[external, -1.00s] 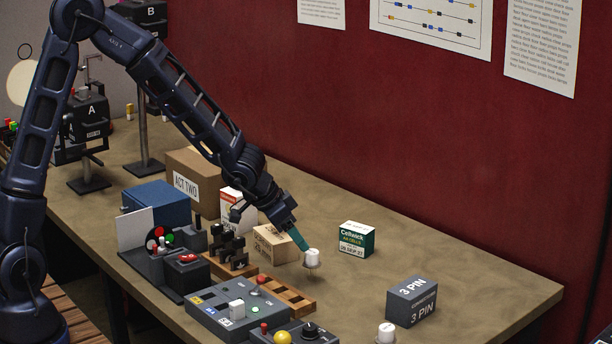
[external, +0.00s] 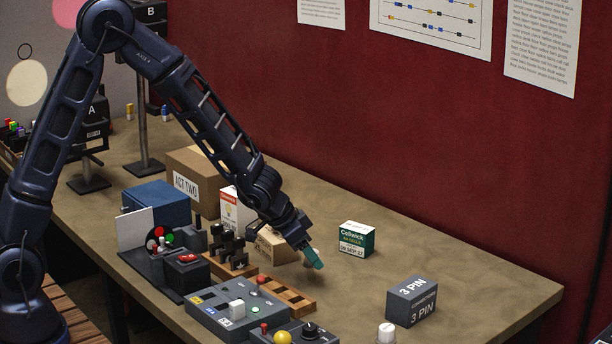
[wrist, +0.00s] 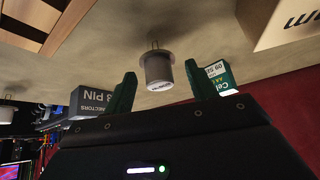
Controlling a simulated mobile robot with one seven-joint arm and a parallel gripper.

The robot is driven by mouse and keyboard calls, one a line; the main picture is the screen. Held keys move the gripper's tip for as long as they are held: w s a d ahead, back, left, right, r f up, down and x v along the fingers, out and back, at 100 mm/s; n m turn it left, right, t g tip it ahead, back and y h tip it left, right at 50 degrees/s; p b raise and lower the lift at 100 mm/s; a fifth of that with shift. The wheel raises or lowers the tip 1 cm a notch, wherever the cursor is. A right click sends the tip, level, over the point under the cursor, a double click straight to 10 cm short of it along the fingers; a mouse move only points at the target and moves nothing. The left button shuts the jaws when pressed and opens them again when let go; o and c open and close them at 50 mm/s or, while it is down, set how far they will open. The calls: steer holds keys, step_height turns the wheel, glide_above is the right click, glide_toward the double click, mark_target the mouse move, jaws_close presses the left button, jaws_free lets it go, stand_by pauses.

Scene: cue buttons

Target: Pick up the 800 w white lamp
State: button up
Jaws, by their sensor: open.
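In the external view my gripper (external: 314,259) is low over the table and hides most of this lamp. A second white lamp (external: 386,332) stands at the front edge of the external view; it also shows at the left of the wrist view (wrist: 7,113). No wattage is legible on either.
A grey 3 PIN box (external: 411,301) and a green-and-white Cellwick box (external: 356,239) stand to the right. A cardboard box (external: 270,245) is close behind my gripper. A wooden rack (external: 287,295) and a grey button panel (external: 235,308) lie in front.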

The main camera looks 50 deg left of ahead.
steer(key=shift+x, duration=1.5)
steer(key=c, duration=0.9)
steer(key=shift+r, duration=0.1)
